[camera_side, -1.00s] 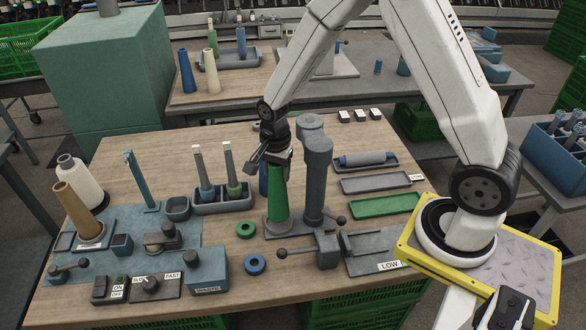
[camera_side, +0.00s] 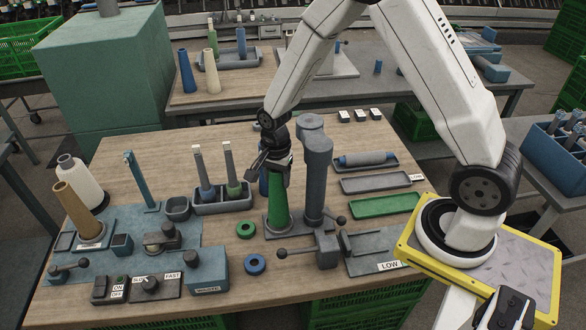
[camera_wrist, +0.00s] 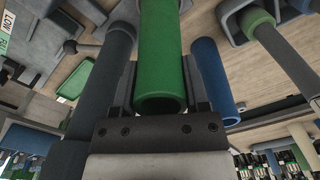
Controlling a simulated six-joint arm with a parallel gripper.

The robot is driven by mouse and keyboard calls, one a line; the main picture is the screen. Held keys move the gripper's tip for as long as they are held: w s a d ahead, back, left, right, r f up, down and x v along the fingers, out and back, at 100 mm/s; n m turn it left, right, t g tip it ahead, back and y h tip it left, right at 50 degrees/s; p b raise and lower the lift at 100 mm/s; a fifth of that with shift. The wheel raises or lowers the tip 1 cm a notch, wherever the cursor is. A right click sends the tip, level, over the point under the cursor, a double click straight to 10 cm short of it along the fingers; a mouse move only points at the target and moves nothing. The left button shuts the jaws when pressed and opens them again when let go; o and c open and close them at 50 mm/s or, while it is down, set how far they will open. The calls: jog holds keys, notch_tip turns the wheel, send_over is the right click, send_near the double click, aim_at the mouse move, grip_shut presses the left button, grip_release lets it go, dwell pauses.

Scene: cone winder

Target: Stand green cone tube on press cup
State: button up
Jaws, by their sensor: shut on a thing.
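The green cone tube (camera_side: 278,205) stands nearly upright at the press in the side view, wide end down. Its lower end is at the press base (camera_side: 268,226), left of the grey press column (camera_side: 318,185). The press cup cannot be made out under the tube, so I cannot tell whether the tube is seated. My gripper (camera_side: 277,166) is shut on the tube near its narrow top. In the wrist view, the green tube (camera_wrist: 162,60) lies between the two fingers of my gripper (camera_wrist: 160,88), its hollow top end facing the camera.
A blue tube (camera_side: 263,181) stands close behind the green one; it also shows in the wrist view (camera_wrist: 213,75). The grey press column (camera_wrist: 100,75) is close on the other side. A grey holder (camera_side: 222,207) with tubes stands left. Green (camera_side: 246,229) and blue (camera_side: 255,264) rings lie in front.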

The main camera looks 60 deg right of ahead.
jog(key=shift+f, duration=0.8)
dwell(0.9)
jog(key=o, duration=1.3)
jog(key=shift+c, duration=0.2)
jog(key=shift+r, duration=0.1)
jog(key=shift+r, duration=3.8)
